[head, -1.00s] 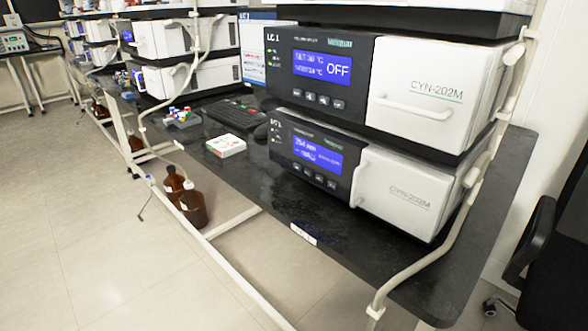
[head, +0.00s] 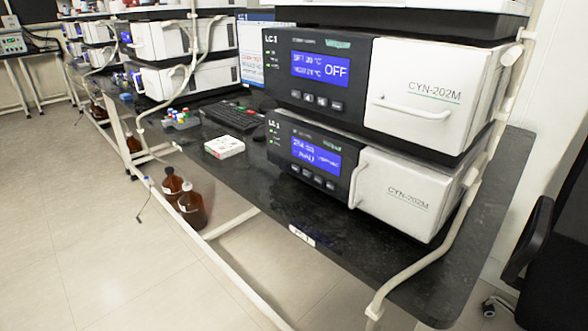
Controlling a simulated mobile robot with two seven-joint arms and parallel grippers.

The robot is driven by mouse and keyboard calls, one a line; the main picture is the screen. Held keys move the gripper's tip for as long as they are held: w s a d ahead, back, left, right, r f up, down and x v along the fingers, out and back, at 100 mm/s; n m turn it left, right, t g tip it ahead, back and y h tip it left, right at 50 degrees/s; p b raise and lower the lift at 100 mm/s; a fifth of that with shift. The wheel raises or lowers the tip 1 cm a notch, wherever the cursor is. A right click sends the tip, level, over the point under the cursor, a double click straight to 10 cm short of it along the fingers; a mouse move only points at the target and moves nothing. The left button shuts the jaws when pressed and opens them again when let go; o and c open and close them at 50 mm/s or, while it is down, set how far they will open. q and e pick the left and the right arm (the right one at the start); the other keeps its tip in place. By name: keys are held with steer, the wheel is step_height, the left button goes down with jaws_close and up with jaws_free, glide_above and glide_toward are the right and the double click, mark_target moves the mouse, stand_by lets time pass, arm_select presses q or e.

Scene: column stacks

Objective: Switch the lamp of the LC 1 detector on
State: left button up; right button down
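The LC 1 stack stands on the black bench at the right of the head view. Its lower module, the detector (head: 398,195), has a blue display (head: 316,154) whose small text is too blurred to read surely. A row of small buttons (head: 311,177) lies below that display, with small green indicator lights at its left. The module above it, also labelled LC 1 (head: 415,95), has a blue display (head: 320,68) reading OFF, with a row of buttons below. Neither of my grippers shows in the head view.
The bench (head: 375,262) has bare room in front of the stack. A white box (head: 224,147), a keyboard (head: 235,115) and a vial rack (head: 180,119) lie to the left. Brown bottles (head: 192,207) stand below. A pale tube (head: 447,240) runs down the right side. A black chair (head: 545,260) stands at right.

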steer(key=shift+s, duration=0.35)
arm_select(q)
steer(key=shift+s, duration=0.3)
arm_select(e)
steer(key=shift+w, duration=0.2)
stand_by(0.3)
